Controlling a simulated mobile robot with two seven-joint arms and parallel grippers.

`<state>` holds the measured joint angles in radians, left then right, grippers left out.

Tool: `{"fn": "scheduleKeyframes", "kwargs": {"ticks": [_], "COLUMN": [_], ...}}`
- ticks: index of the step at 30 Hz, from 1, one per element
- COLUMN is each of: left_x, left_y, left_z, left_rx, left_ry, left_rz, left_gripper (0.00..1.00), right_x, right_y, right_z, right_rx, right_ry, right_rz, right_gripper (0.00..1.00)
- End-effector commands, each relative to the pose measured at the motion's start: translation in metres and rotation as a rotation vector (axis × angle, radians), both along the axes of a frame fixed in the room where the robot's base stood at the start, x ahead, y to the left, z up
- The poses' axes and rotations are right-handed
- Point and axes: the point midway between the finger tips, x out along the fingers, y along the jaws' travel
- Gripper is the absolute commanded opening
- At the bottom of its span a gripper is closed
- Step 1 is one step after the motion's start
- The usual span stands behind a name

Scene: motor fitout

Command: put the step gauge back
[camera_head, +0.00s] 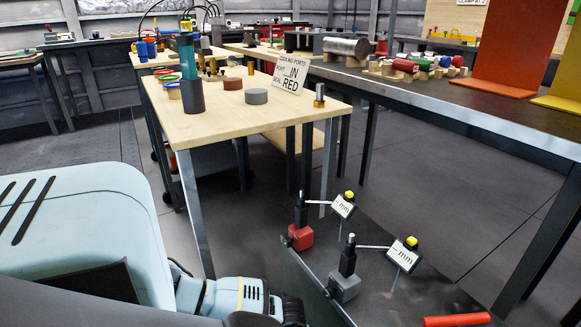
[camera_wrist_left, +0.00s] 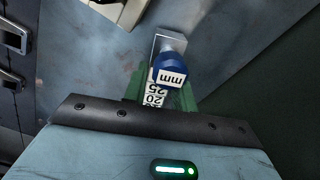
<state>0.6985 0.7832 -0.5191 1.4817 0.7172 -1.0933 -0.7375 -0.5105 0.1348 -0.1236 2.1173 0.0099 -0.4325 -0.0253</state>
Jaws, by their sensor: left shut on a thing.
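The step gauge (camera_wrist_left: 168,70) shows in the left wrist view, with a blue part marked "mm", a white scale reading 20 and 25, and a grey metal end. My left gripper (camera_wrist_left: 160,92) has green fingers and is shut on it. The gauge's lower part is hidden behind the gripper body. In the head view my left arm comes in from the left and ends at the bottom middle; its fingers and the gauge cannot be made out there. My right gripper is in neither view.
Two indicators with "mm" displays, one on a red base (camera_head: 300,236) and one on a grey base (camera_head: 345,287), stand on a dark surface (camera_head: 395,300). A red cylinder (camera_head: 457,320) lies there. A wooden table (camera_head: 225,122) behind holds a dark cylinder (camera_head: 192,96) and a sign (camera_head: 292,76).

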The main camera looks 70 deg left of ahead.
Motion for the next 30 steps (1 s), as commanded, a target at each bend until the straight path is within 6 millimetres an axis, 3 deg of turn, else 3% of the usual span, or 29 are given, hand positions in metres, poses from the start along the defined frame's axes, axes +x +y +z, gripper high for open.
{"fn": "scheduleKeyframes", "kwargs": {"ticks": [16,17,22,30], "left_x": [0.0014,0.0014,0.0009,-0.0008], "left_y": [-0.0002,-0.0001,0.0000,-0.0001], "left_z": [-0.0081,-0.0078,-0.0077,-0.0083], "left_rx": [-0.001,-0.001,0.000,0.000], "left_ry": [-0.003,-0.003,-0.002,0.001], "left_rz": [0.000,0.000,0.000,0.000], "left_gripper": [0.00,0.30,0.52,0.53], "right_x": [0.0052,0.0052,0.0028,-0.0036], "right_y": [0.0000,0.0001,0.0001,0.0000], "right_z": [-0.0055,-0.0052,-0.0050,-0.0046], "right_rx": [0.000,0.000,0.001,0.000], "right_ry": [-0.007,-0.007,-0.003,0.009], "right_rz": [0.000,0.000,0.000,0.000], "right_gripper": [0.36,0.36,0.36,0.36]}}
